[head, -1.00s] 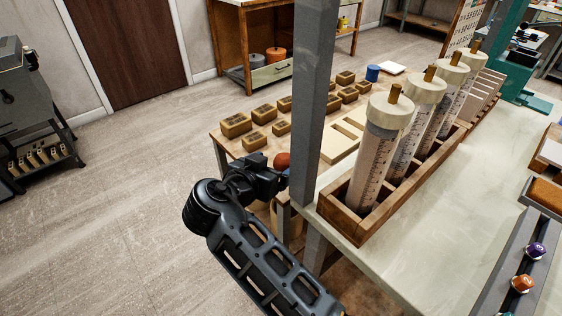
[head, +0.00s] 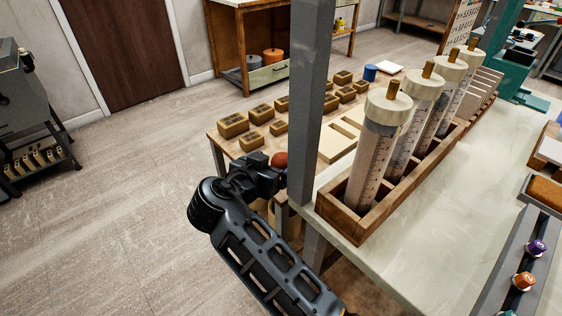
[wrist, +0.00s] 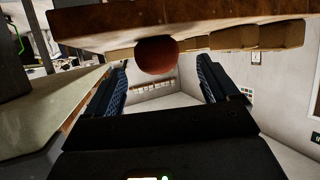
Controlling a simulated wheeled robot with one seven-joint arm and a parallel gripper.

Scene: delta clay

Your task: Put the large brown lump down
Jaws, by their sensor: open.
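The large brown lump (head: 281,159) is a round reddish-brown ball at the near edge of the low wooden table (head: 225,146), just beyond my gripper (head: 284,181). In the wrist view, which looks upside down, the lump (wrist: 157,56) rests against the table top (wrist: 190,20). My gripper (wrist: 161,76) is open there, its two blue-padded fingers spread wide. The lump shows between and beyond the fingertips, with a visible gap to each finger. In the head view, the wrist hides the lump's lower part, and a grey post hides part of the fingers.
Several brown blocks (head: 233,125) stand on the table behind the lump. A grey upright post (head: 310,100) rises right beside my gripper. To its right, a wooden rack (head: 352,222) holds several tall cylinders on a pale bench (head: 440,230). Floor at left is clear.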

